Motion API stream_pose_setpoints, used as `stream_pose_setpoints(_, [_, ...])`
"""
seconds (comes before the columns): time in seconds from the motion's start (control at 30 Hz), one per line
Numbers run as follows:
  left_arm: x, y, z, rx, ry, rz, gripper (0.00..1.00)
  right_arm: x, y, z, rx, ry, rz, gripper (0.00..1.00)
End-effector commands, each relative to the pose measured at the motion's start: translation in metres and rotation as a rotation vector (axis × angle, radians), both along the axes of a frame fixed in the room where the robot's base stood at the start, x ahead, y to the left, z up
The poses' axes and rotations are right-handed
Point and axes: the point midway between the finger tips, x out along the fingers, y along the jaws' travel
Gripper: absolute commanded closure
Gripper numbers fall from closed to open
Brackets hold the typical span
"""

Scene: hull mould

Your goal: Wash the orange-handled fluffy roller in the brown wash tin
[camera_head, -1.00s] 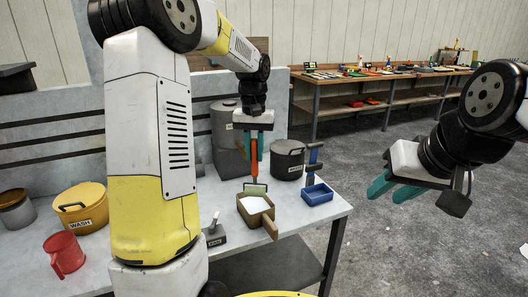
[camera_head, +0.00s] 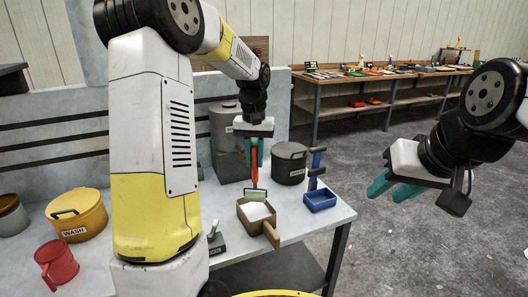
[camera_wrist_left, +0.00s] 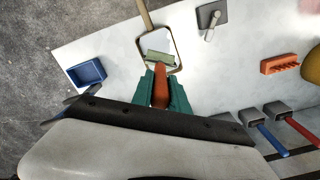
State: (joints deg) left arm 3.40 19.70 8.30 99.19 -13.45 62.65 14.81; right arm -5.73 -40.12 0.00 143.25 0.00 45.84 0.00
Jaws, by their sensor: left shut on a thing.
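My left gripper (camera_head: 255,152) is shut on the orange handle of the roller (camera_head: 254,166), which hangs down with its pale green head (camera_head: 255,194) lowest. The head is at the back edge of a brown tray holding something white (camera_head: 243,215); I cannot tell if they touch. In the left wrist view the roller head (camera_wrist_left: 160,58) overlaps the tray's near part, below the left gripper (camera_wrist_left: 163,95). A mustard-brown tin labelled WASH (camera_head: 77,216) stands on the table at left, apart from the roller. My right gripper (camera_head: 393,187) is open and empty, off the table's right side.
A blue tray (camera_head: 320,200) with an upright blue-handled tool, a dark lidded pot (camera_head: 290,164) and a grey canister (camera_head: 224,126) stand near the brown tray. A red mug (camera_head: 57,262) stands in front of the WASH tin.

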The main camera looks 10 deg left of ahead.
Motion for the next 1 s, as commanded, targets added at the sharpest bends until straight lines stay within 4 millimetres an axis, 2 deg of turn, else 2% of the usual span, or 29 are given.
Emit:
stream_pose_setpoints(0.6, [-0.001,0.000,-0.063,0.001,0.002,-0.001,1.00,0.000,0.000,0.000,0.000,0.000,0.000,0.64])
stream_pose_setpoints(1.0, [0.000,0.000,-0.082,0.000,0.000,0.000,1.00,0.000,0.000,0.000,0.000,0.000,0.000,0.64])
